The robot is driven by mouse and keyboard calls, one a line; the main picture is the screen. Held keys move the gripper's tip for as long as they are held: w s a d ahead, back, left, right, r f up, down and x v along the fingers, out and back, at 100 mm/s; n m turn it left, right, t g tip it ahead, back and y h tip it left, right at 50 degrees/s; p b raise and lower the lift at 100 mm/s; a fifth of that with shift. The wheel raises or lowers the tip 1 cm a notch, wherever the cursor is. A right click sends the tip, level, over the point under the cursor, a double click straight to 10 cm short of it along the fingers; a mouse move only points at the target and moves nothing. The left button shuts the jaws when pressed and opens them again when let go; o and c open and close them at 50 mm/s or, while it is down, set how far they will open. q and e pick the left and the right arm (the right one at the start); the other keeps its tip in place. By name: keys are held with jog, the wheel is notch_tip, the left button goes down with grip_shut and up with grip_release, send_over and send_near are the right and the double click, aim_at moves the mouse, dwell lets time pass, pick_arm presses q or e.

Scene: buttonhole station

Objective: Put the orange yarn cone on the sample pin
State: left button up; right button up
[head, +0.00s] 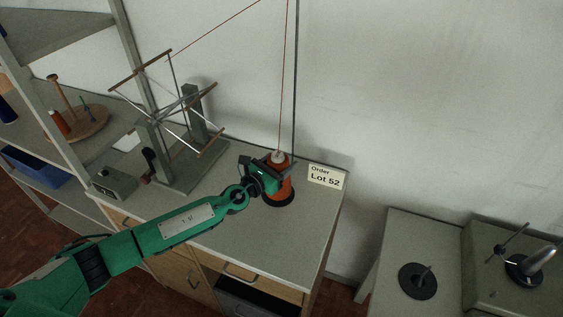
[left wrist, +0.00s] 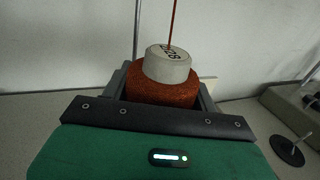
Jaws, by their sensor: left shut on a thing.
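My left gripper (head: 275,177) is shut on the cone from the left side. A black disc with a short upright pin (head: 418,281), seemingly the sample pin, is on the lower table at right, empty. It also shows in the left wrist view (left wrist: 288,151). My right gripper is out of view.
A yarn winder (head: 172,108) with crossed arms stands left of the cone. A card reading "Order Lot 52" (head: 326,177) is right of it. A gap separates the counter (head: 310,230) from the right table (head: 395,240), where a grey machine (head: 490,290) stands. Shelves are at left.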

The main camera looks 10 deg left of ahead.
pick_arm(q)
jog(key=o, duration=1.2)
jog(key=shift+o, duration=1.2)
jog(key=shift+s+a, duration=0.35)
jog(key=shift+s, duration=0.2)
jog(key=b+v, duration=0.3)
jog(key=v, duration=0.9)
jog(key=shift+s+a, duration=0.15)
jog(key=shift+s, duration=0.1)
